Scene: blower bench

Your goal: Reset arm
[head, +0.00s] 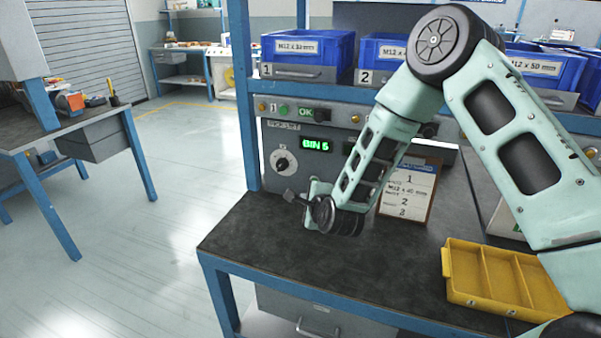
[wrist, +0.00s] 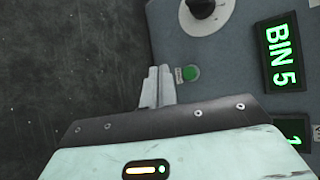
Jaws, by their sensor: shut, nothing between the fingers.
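My gripper (head: 291,196) is at the end of my pale green arm, above the left part of the dark bench top (head: 240,240). In the wrist view my gripper (wrist: 158,72) is shut, its two fingers together with nothing between them. It is close in front of the grey control panel (head: 268,140). The panel has a lit green display (head: 316,144) reading "BIN 5", a round knob (head: 282,163) and a green button (wrist: 190,73). In the wrist view the fingertips appear just left of this button; I cannot tell whether they touch the panel.
Blue bins (head: 308,54) stand on the shelf above the panel. A clipboard (head: 408,190) leans behind my forearm. A yellow divided tray (head: 503,280) sits at the bench's right. The bench's front left is clear. Another workbench (head: 60,130) stands at the left, with open floor between.

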